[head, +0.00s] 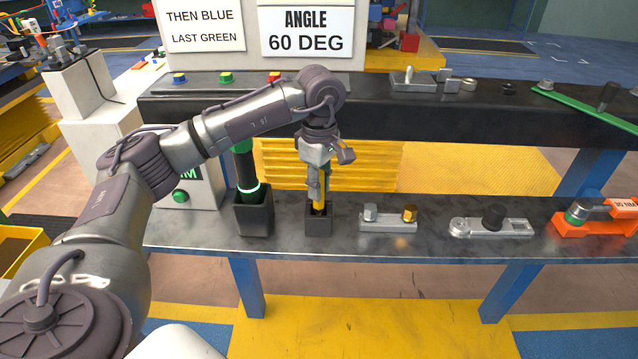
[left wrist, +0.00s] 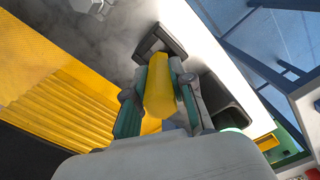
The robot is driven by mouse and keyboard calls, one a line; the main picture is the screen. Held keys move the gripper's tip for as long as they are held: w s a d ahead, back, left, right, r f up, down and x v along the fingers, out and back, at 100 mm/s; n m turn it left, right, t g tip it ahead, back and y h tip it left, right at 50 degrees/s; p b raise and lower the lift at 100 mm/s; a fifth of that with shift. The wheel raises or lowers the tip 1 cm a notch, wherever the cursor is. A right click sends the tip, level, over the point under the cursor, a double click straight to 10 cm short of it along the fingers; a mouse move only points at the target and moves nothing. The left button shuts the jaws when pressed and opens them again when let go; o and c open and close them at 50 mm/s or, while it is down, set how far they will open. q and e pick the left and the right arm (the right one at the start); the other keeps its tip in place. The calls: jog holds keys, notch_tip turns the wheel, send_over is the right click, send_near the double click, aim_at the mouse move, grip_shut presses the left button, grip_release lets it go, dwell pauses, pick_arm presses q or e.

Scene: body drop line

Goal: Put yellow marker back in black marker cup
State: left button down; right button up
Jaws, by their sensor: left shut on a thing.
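The yellow marker (head: 318,193) is upright in my left gripper (head: 318,178), its lower end at the mouth of the small square black marker cup (head: 318,226) on the grey bench. I cannot tell how far the tip is inside the cup. In the left wrist view the two fingers (left wrist: 160,95) are shut on the sides of the yellow marker (left wrist: 157,88), and its far end overlaps the rim of the black cup (left wrist: 150,42). My right gripper is not in view.
A taller black holder (head: 253,218) with a dark green-ringed tool stands just left of the cup. A metal block with two bolts (head: 388,224), a grey wrench-like part (head: 490,228) and an orange tool (head: 598,220) lie to the right. A dark raised shelf (head: 440,95) runs behind.

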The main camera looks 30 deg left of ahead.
pick_arm(q)
jog(key=shift+f+b, duration=1.2)
jog(key=shift+f, duration=0.5)
dwell(0.3)
jog(key=c, duration=0.9)
grip_release()
jog(key=shift+r+p, duration=2.3)
jog(key=shift+r, duration=1.25)
